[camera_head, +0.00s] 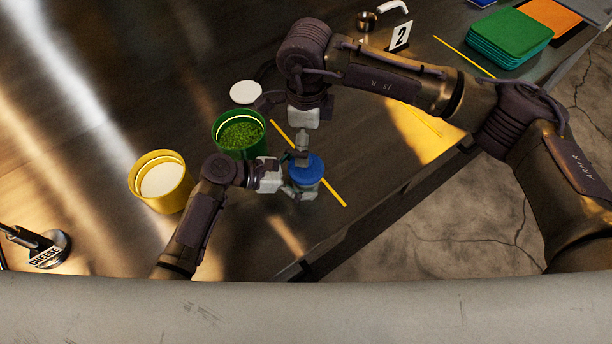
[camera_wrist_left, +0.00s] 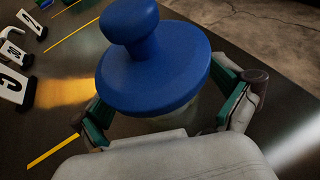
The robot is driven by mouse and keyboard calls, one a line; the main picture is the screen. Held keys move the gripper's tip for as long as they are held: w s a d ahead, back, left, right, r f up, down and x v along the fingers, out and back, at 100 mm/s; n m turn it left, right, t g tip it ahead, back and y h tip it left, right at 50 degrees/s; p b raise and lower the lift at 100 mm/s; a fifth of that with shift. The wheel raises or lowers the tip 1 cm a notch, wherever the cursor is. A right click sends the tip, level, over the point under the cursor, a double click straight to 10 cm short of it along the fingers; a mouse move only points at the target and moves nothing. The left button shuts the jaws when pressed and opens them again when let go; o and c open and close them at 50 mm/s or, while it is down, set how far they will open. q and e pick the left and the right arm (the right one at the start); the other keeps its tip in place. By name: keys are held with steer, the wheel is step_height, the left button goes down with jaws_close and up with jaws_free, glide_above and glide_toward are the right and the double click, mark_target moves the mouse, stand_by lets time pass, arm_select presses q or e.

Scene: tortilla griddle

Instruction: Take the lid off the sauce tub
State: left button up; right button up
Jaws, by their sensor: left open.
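The sauce tub's blue lid (camera_head: 308,168) sits on the tub near the table's front edge. In the left wrist view the lid (camera_wrist_left: 155,70) is a round disc with a knob on top. The pale tub (camera_wrist_left: 175,118) is mostly hidden beneath it. My left gripper (camera_head: 300,188) is open, reaching in from the left. Its green-padded fingers (camera_wrist_left: 168,112) stand on either side of the tub, just below the lid; contact is unclear. My right gripper (camera_head: 301,150) points down by the lid's far side in the head view. Its fingertips are too small to read.
A green tub of chopped greens (camera_head: 240,134) and a yellow tub with pale contents (camera_head: 161,181) stand to the left. A white disc (camera_head: 245,92) lies behind them. A "2" sign (camera_head: 400,37) and green stack (camera_head: 510,38) are farther back. The table edge is close.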

mark_target(314, 173)
arm_select(q)
steer(key=c, duration=1.7)
arm_select(e)
steer(key=shift+c, duration=1.6)
steer(key=shift+r+n, duration=0.3)
steer(key=shift+n, duration=0.2)
steer(key=shift+c, duration=1.3)
steer(key=shift+r+n, duration=0.4)
steer(key=shift+n, duration=0.3)
steer(key=shift+c, duration=0.8)
step_height(314, 173, down, 9)
steer(key=n, duration=0.6)
steer(key=shift+s+a+r, duration=0.1)
arm_select(q)
steer(key=shift+s, duration=0.1)
arm_select(e)
steer(key=shift+c, duration=0.4)
